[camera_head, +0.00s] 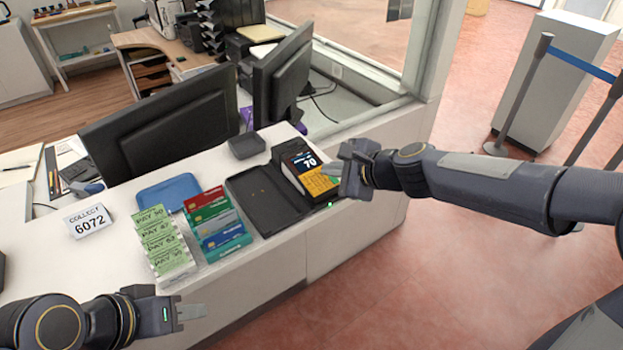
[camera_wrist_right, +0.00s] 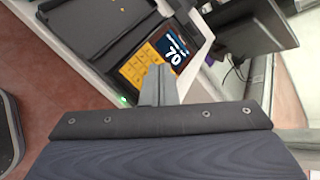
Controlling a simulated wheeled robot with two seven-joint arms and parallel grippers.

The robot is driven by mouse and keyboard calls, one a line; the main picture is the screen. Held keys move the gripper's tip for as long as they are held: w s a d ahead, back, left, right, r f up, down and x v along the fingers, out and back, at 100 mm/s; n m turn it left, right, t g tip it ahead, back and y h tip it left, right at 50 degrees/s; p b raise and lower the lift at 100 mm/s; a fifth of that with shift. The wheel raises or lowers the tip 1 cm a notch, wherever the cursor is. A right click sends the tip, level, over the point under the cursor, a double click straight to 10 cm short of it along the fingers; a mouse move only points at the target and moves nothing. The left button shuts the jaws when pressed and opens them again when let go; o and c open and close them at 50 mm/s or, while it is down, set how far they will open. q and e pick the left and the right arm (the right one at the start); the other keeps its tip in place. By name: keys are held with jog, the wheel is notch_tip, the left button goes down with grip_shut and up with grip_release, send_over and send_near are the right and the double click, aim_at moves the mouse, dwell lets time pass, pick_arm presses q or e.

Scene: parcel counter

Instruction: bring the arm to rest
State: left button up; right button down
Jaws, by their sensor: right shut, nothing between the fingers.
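My right gripper (camera_head: 335,172) is shut and empty, with its fingertips close to the keypad side of the card terminal (camera_head: 318,184). In the right wrist view its fingers (camera_wrist_right: 158,84) are together in front of the terminal (camera_wrist_right: 132,70), partly covering it. I cannot tell if they touch it. The terminal has yellow keys, and its screen reads 70. My left gripper (camera_head: 192,312) is at the lower left, near the counter's front edge and apart from the things on it. Its finger shows edge-on, so its opening is unclear.
The counter (camera_head: 280,255) holds a black open tray (camera_head: 262,198), bank cards (camera_head: 217,226), green PAY slips (camera_head: 160,240), a blue tray (camera_head: 169,193) and a COLLECT 6072 sign (camera_head: 88,220). Monitors (camera_head: 165,120) stand behind. The floor at right front is clear.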

jog(key=shift+s+r+p, duration=0.15)
jog(key=shift+r+p, duration=0.15)
jog(key=shift+r, duration=0.4)
jog(key=s+d+r+n, duration=0.3)
jog(key=s+d+n, duration=0.2)
jog(key=s+d, duration=0.15)
jog(key=s+d+f+n+h, duration=0.1)
jog(key=s+d+f+n, duration=0.1)
jog(key=s, duration=0.5)
jog(key=s+d+f+n+g+h, duration=0.1)
jog(key=s+d+f+n+h, duration=0.1)
jog(key=s+d+n, duration=0.3)
jog(key=s+d+f+n+g+h, duration=0.1)
jog(key=s+d+f+n, duration=0.2)
jog(key=s, duration=0.7)
jog(key=shift+s+d+n+h, duration=0.2)
jog(key=shift+d+n+h, duration=0.1)
